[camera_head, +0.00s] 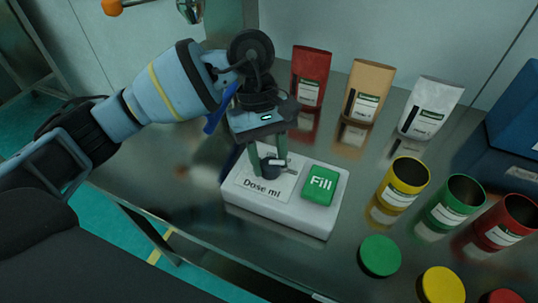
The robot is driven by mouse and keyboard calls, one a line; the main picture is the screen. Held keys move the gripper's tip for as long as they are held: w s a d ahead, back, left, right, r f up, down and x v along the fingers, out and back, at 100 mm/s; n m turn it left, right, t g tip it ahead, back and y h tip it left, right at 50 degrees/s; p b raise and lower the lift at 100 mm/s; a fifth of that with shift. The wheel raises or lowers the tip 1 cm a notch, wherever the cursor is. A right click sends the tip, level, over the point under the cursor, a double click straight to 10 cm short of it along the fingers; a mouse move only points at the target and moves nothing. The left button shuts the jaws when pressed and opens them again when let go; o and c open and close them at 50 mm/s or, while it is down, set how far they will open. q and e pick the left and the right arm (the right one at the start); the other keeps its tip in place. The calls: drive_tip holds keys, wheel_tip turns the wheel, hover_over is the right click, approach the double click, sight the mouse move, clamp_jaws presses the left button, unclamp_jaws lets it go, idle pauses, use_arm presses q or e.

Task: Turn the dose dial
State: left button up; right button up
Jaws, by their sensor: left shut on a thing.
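The dose dial (271,168) is a small dark knob with a light pointer. It sits on the left part of a white control box (285,213), above the "Dose ml" label. My left gripper (268,170) reaches down from above with its greenish fingers on both sides of the dial, shut on it. The fingers hide part of the dial and its scale. A green "Fill" button (320,184) is on the right part of the box. My right gripper is not in view.
Red (310,77), tan (367,90) and white (430,108) pouches stand behind. Open yellow (403,182), green (454,202) and red (504,221) cans stand at right, with lids such as the green one (380,256) in front. A blue bin (509,132) is far right.

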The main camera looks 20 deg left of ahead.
use_arm(q)
drive_tip(key=n+t+h, duration=0.1)
drive_tip(key=n, duration=0.3)
drive_tip(key=shift+s+a, duration=0.1)
drive_tip(key=n+t, duration=0.1)
drive_tip(key=n, duration=0.3)
drive_tip(key=shift+s+t+h, duration=0.15)
drive_tip(key=shift+t+h, duration=0.15)
drive_tip(key=shift+t, duration=0.1)
drive_tip(key=n+t, duration=0.1)
drive_tip(key=n, duration=0.1)
drive_tip(key=n+p, duration=0.1)
drive_tip(key=n, duration=0.2)
drive_tip(key=shift+s+r+t, duration=0.1)
drive_tip(key=shift+t, duration=0.3)
drive_tip(key=shift+s+n+t+y+p, duration=0.1)
drive_tip(key=shift+n+t+y+p, duration=0.25)
drive_tip(key=shift+n, duration=0.8)
drive_tip(key=shift+n+t+y+p, duration=0.25)
drive_tip(key=shift+n+t, duration=0.2)
drive_tip(key=shift+n, duration=0.7)
drive_tip(key=o, duration=1)
